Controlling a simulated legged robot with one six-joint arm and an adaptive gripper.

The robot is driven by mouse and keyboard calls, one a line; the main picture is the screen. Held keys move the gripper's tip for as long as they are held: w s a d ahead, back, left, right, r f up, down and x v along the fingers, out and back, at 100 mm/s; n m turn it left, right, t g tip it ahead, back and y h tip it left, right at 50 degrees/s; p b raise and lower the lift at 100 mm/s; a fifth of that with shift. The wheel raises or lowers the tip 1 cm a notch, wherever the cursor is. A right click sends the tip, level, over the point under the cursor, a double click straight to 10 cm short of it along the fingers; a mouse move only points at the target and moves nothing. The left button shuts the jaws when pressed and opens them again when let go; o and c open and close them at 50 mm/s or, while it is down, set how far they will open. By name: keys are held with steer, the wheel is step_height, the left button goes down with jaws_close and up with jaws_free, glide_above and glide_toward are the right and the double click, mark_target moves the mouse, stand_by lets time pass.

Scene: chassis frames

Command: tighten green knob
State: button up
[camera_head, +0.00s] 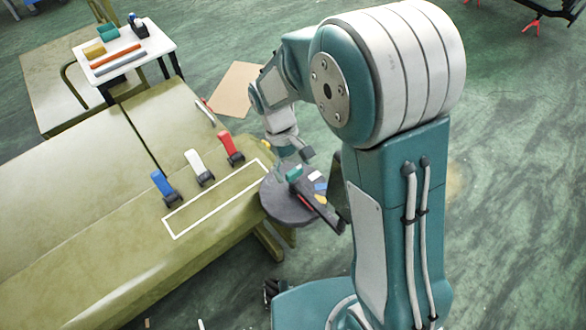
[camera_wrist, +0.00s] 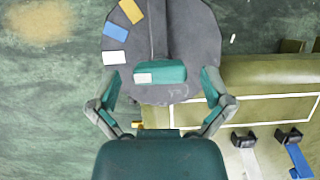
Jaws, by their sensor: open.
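The green knob (camera_wrist: 160,73) is a bar-shaped teal block with a small white patch at its left end. It sits on a round grey dial plate (camera_wrist: 186,30), which bears white, blue and orange marks along its left side. In the head view the knob (camera_head: 294,173) shows small, partly beside my gripper. My gripper (camera_wrist: 160,86) is open and empty, with one finger on each side of the knob in the wrist view. Gaps show between both fingers and the knob. My gripper (camera_head: 290,155) hangs over the dial plate in the head view.
The dial plate stands at the end of an olive bench (camera_head: 60,240). The bench carries a blue lever (camera_head: 162,184), a white lever (camera_head: 196,164), a red lever (camera_head: 229,146) and a white outlined rectangle. A small white table (camera_head: 140,62) with blocks and rods stands at the back left.

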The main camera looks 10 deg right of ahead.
steer(key=v, duration=1.1)
